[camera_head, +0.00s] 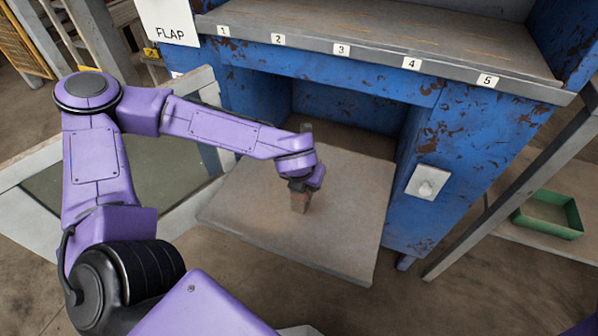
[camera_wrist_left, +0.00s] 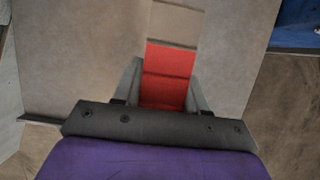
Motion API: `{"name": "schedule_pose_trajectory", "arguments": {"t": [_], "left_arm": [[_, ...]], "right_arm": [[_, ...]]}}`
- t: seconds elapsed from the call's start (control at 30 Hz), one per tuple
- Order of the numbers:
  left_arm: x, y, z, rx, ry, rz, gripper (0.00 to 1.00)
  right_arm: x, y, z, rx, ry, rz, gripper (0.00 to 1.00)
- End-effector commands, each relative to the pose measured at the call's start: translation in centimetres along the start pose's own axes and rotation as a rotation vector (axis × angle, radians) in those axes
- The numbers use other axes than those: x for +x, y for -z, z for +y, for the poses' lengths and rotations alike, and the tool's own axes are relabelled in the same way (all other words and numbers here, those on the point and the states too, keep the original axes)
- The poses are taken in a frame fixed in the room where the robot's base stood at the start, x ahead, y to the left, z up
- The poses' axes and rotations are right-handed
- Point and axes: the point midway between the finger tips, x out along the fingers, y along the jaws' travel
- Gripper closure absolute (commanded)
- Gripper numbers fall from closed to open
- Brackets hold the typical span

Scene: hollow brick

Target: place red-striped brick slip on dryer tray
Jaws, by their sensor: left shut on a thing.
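The brick slip (camera_wrist_left: 168,70), tan with a red band, is between the fingers of my left gripper (camera_wrist_left: 165,95) in the left wrist view. In the head view my left gripper (camera_head: 300,187) is shut on it, and the slip's lower end (camera_head: 299,204) points down over a flat grey-brown board (camera_head: 345,225). I cannot tell whether the slip touches the board. A long metal shelf (camera_head: 400,45) with labels 1 to 5 along its front runs across the top of the blue cabinet. I cannot tell which surface is the dryer tray. My right gripper is not in view.
The worn blue cabinet (camera_head: 455,150) has an opening behind the board and a grey switch box (camera_head: 427,182) at its right. A sign reading FLAP (camera_head: 170,25) hangs at upper left. A green tray (camera_head: 548,213) sits on a lower shelf at right. Most of the board is bare.

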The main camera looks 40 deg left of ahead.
Motion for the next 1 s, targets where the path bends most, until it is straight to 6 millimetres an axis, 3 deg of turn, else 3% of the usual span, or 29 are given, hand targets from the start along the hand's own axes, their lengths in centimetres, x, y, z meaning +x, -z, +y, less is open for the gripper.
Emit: {"name": "schedule_pose_trajectory", "arguments": {"t": [0.3, 0.43, 0.77, 0.8, 0.87, 1.0], "left_arm": [[3.7, 0.6, 2.5, 0.0, 0.0, -0.001, 0.89], [5.9, 1.6, 2.3, 0.002, -0.001, -0.001, 0.89], [6.1, 1.6, 2.3, 0.002, 0.001, -0.003, 0.89], [6.2, 1.6, 2.3, 0.002, 0.0, -0.002, 0.55], [6.1, 1.6, 2.3, 0.001, 0.0, -0.002, 0.35], [6.1, 1.6, 2.3, 0.001, 0.0, -0.002, 0.33]], "right_arm": [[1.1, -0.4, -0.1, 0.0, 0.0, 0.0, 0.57], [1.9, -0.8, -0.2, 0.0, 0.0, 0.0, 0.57], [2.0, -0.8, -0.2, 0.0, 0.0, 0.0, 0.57], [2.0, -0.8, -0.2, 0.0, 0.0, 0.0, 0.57], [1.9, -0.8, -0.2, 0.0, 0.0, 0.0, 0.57], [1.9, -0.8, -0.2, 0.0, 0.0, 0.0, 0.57]]}}
